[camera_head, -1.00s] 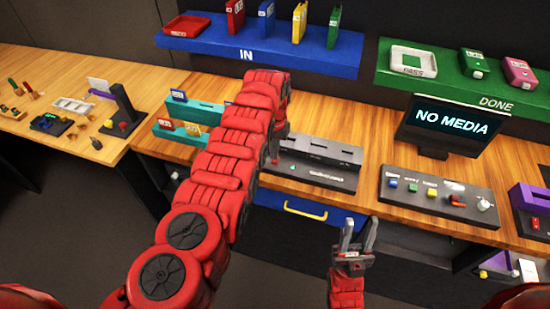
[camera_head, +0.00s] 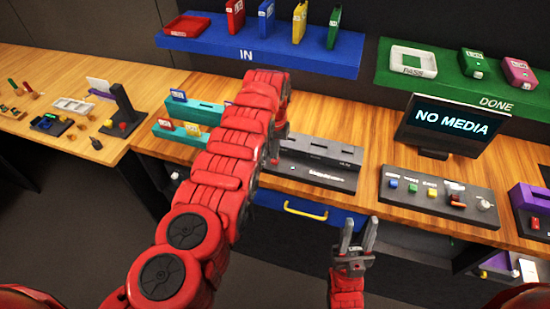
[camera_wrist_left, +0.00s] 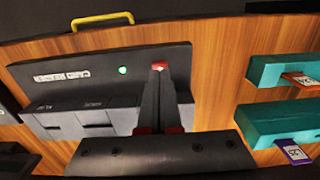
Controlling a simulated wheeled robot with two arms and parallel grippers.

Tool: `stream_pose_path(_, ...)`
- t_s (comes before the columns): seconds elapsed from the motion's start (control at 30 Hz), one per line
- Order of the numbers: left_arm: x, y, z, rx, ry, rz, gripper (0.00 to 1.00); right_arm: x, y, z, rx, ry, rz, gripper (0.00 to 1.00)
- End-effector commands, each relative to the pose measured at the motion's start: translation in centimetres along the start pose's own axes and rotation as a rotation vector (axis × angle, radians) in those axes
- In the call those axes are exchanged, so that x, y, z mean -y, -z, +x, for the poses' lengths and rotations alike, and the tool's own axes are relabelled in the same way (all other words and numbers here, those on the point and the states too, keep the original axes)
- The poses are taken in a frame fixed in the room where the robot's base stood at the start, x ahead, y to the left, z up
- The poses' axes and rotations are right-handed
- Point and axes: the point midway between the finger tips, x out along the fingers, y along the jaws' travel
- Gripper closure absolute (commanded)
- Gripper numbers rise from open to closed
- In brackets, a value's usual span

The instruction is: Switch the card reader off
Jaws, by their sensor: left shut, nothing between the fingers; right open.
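The card reader (camera_head: 318,172) is a dark box with several slots on the wooden bench, below the blue shelf. In the left wrist view the card reader (camera_wrist_left: 62,80) shows its label upside down and a lit green spot (camera_wrist_left: 123,70) on its front panel. My left gripper (camera_head: 274,160) is shut and empty at the reader's left end. My right gripper (camera_head: 359,230) is open and empty, in front of the bench.
A screen (camera_head: 447,124) reads NO MEDIA. A button panel (camera_head: 440,195) lies to the right of the reader. Teal holders (camera_head: 190,136) with cards stand to its left. A drawer with a yellow handle (camera_head: 305,210) is below the reader.

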Motion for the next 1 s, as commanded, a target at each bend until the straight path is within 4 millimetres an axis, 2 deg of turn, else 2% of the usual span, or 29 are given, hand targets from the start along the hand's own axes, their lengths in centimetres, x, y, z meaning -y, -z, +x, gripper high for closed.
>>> stream_pose_path(1.0, -0.01, 0.0, 0.98, 0.0, 0.0, 0.0, 1.0, 0.04, -0.15, -0.89, 0.0, 0.0, 0.0, 0.6)
